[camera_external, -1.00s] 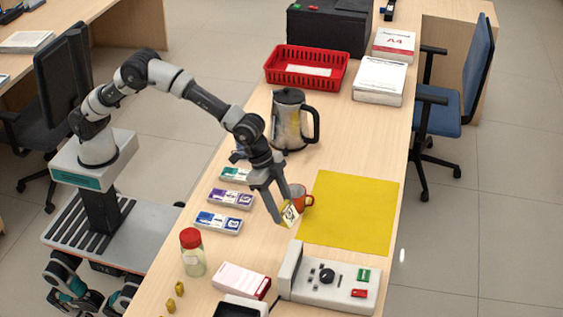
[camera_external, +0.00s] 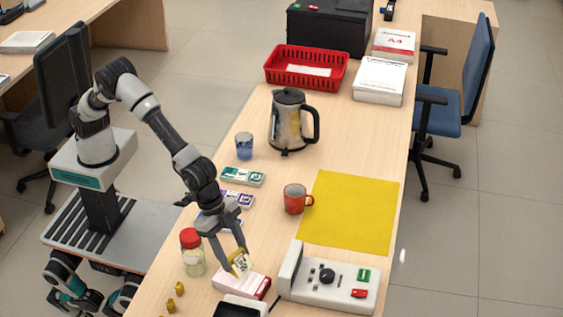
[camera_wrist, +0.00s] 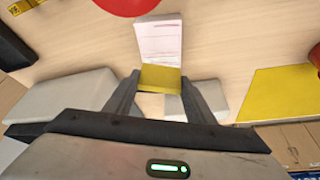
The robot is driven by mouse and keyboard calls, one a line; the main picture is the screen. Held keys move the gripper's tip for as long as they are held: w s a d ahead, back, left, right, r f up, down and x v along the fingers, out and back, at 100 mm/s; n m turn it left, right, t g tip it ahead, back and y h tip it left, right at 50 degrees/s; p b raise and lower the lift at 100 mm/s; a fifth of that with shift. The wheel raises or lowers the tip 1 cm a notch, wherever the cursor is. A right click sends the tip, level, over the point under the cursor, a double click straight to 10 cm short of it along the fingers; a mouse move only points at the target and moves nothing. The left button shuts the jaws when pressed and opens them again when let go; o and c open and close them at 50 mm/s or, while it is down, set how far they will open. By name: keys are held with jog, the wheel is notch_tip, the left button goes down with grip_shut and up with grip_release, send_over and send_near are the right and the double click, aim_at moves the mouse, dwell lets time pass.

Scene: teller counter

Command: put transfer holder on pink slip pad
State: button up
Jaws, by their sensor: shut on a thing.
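The pink slip pad (camera_external: 256,289), white on top with a pink-red edge, lies on the counter just below the holder. In the wrist view the holder (camera_wrist: 160,78) covers the near end of the pad (camera_wrist: 158,42), and the rest of the pad shows beyond it. I cannot tell whether the holder touches the pad.
A jar with a red lid (camera_external: 193,255) stands close left of my gripper. A grey console (camera_external: 325,292) is to the right, a dark-framed device (camera_external: 240,307) in front. A red mug (camera_external: 294,199) stands beside the yellow mat (camera_external: 350,212). Small yellow pieces (camera_external: 179,289) lie front left.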

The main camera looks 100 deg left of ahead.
aim_at(232, 267)
notch_tip(232, 267, down, 4)
jog(key=shift+f+b, duration=0.15)
jog(key=shift+b, duration=0.15)
jog(key=shift+f, duration=0.1)
jog(key=shift+f, duration=0.15)
jog(key=o, duration=1)
jog(key=shift+o, duration=0.2)
jog(key=shift+r, duration=0.2)
jog(key=shift+r, duration=0.25)
jog(key=p+v, duration=0.1)
jog(key=v, duration=1)
jog(key=shift+r+p, duration=0.3)
jog(key=shift+p, duration=0.05)
